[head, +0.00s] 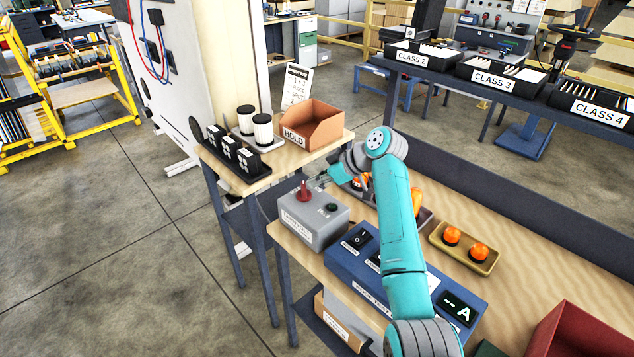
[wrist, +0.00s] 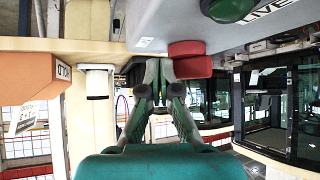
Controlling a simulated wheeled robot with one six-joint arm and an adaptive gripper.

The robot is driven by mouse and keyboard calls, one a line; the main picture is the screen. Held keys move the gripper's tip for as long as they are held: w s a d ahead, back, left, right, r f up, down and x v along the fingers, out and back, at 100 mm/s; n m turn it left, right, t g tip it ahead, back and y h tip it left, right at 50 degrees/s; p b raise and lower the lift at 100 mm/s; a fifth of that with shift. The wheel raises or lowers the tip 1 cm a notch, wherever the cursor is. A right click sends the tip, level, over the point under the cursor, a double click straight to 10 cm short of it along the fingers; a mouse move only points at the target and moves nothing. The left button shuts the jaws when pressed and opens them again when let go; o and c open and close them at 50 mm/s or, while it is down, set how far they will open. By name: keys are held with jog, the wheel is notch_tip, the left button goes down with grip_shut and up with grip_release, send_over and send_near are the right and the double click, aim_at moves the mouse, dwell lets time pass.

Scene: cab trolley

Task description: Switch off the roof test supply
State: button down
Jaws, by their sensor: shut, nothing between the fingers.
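A grey supply box (head: 312,228) stands at the left end of the bench, with a front label too small to read for sure. On its top are a red switch handle (head: 304,194) and a dark green lamp (head: 331,207). The wrist view, upside down, shows the red handle (wrist: 190,62) and the green lamp (wrist: 232,8) beside the word LIVE. My gripper (head: 318,183) is shut and empty, just beside the red handle. Its closed fingertips (wrist: 160,70) are close to the handle's side; I cannot tell whether they touch.
A blue panel (head: 345,262) with rocker switches and an "A" display stands to the right, partly behind my arm. A tray (head: 464,262) holds two orange lamps. A HOLD bin (head: 313,126) and white cylinders (head: 263,132) stand on the side table behind.

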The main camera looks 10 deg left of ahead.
jog(key=shift+w+a, duration=0.55)
jog(key=shift+a, duration=0.1)
jog(key=shift+s, duration=0.15)
jog(key=shift+s+a, duration=0.25)
jog(key=shift+s, duration=0.4)
